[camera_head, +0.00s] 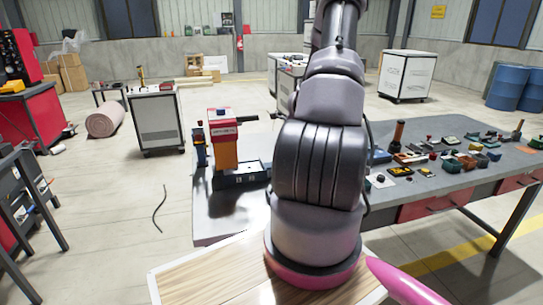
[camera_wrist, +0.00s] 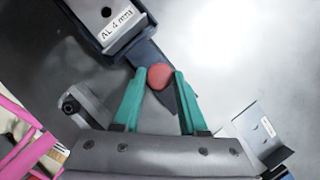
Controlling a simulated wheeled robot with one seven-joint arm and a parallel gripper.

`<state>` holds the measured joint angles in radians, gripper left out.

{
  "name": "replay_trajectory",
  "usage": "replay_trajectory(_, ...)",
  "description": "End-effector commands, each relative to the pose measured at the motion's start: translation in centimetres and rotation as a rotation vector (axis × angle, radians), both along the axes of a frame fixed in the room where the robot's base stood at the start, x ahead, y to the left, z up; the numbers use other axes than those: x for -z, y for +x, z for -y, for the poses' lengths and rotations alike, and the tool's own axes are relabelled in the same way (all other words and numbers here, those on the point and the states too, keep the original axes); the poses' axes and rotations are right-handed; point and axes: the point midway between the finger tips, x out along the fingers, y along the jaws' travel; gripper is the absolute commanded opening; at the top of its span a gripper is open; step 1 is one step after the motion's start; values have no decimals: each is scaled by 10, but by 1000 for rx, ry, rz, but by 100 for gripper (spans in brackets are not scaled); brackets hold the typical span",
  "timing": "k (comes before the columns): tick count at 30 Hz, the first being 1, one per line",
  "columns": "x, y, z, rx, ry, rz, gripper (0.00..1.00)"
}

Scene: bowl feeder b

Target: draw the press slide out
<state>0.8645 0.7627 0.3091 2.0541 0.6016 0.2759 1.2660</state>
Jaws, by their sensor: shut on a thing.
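The press (camera_head: 222,140) stands on the left part of the grey table, with an orange and red upper body on a dark blue base. In the head view my arm hides the gripper and knob.
The grey table (camera_head: 235,218) has bare room in front of the press. Several small parts and bins (camera_head: 450,160) lie on its right side. In the wrist view a grey labelled bracket (camera_wrist: 258,128) stands at lower right, and a grey part (camera_wrist: 80,105) lies left of the fingers.

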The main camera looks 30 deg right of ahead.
Motion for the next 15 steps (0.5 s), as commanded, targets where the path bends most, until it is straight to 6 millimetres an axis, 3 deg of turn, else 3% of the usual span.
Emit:
replay_trajectory(6,0,-14,53,6,-5,1,0)
replay_trajectory(15,-1,-31,110,4,-5,1,0)
